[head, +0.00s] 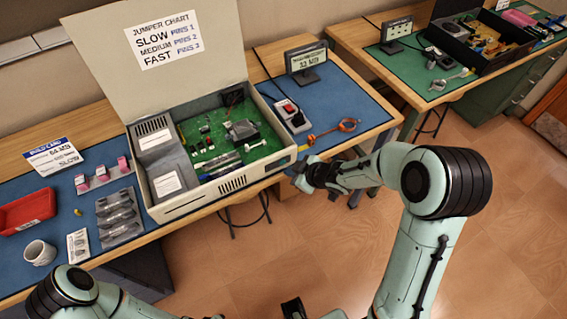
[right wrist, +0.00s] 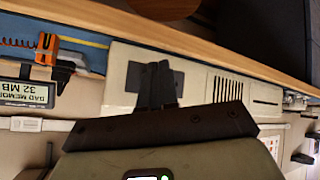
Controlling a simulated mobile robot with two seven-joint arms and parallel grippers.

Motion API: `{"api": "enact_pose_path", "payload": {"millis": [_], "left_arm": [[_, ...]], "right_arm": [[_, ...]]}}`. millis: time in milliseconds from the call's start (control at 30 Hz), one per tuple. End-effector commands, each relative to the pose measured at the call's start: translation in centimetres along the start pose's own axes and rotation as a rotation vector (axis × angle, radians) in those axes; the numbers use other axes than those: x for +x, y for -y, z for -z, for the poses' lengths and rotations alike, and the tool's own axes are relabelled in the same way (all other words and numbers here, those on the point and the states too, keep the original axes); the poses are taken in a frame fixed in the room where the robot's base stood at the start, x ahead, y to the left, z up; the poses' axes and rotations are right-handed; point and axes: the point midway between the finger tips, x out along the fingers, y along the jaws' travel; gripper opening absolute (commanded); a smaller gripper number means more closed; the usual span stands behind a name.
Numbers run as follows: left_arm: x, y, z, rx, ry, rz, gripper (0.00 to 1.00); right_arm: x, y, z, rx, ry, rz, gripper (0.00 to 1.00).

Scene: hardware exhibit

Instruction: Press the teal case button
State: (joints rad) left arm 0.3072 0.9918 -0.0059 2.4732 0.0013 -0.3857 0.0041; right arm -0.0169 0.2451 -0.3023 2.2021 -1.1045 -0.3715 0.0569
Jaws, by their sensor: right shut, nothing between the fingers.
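The open beige computer case (head: 185,205) stands on the blue mat, lid raised, with a green board (head: 228,130) inside. Its vented front also shows in the right wrist view (right wrist: 198,90). My right gripper (head: 297,176) is shut and empty at the front right corner of the case. In the right wrist view its fingers (right wrist: 156,75) are together over a dark patch on the case front; I cannot tell whether they touch. I cannot make out a teal button; the fingers may hide it.
Open floor lies before the bench.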

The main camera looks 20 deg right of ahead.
Motion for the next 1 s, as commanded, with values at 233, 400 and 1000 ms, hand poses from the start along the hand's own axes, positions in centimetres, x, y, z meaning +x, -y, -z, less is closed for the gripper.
{"api": "enact_pose_path", "payload": {"millis": [233, 400, 1000], "left_arm": [[0.5, 0.2, -0.1, -0.001, 0.002, 0.001, 0.43], [1.1, 0.5, -0.2, -0.002, 0.005, 0.002, 0.43], [1.4, 0.6, -0.3, -0.002, 0.006, 0.002, 0.43]], "right_arm": [[-0.8, 0.6, -0.7, 0.002, 0.001, 0.000, 0.00], [-2.0, 1.5, -1.6, 0.002, 0.001, -0.001, 0.00], [-3.5, 2.5, -2.5, 0.001, 0.000, 0.000, 0.00]]}}
